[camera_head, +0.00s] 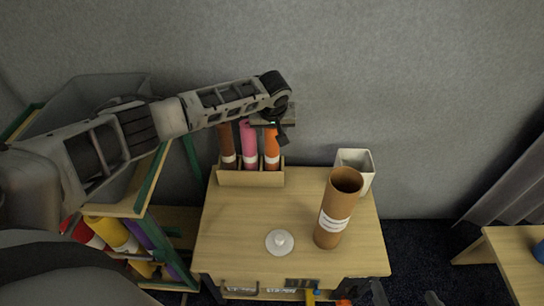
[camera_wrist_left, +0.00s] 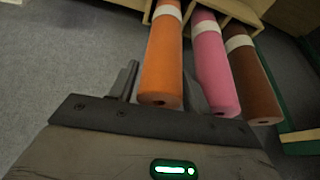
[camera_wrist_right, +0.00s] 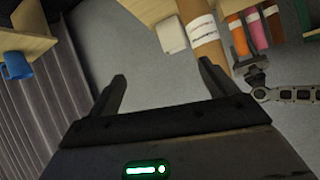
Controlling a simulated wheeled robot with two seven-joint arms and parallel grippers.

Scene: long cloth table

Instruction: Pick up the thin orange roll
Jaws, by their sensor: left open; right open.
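The thin orange roll (camera_head: 271,152) with a white band stands upright in a wooden holder at the back of the small table, right of a pink roll (camera_head: 248,146) and a brown roll (camera_head: 227,150). My left gripper (camera_head: 281,126) is at its upper end. In the left wrist view the orange roll (camera_wrist_left: 161,62) shows between the open fingers of my left gripper (camera_wrist_left: 162,88); contact cannot be told. The orange roll also shows in the right wrist view (camera_wrist_right: 238,38). My right gripper (camera_wrist_right: 163,84) is open and empty, away from the rolls.
A wide brown tube (camera_head: 338,208) and a white square container (camera_head: 356,160) stand on the table's right side. A white round lid-like piece (camera_head: 280,242) lies at the front. A shelf with coloured rolls (camera_head: 112,232) is at left. A blue mug (camera_wrist_right: 17,66) sits on another table.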

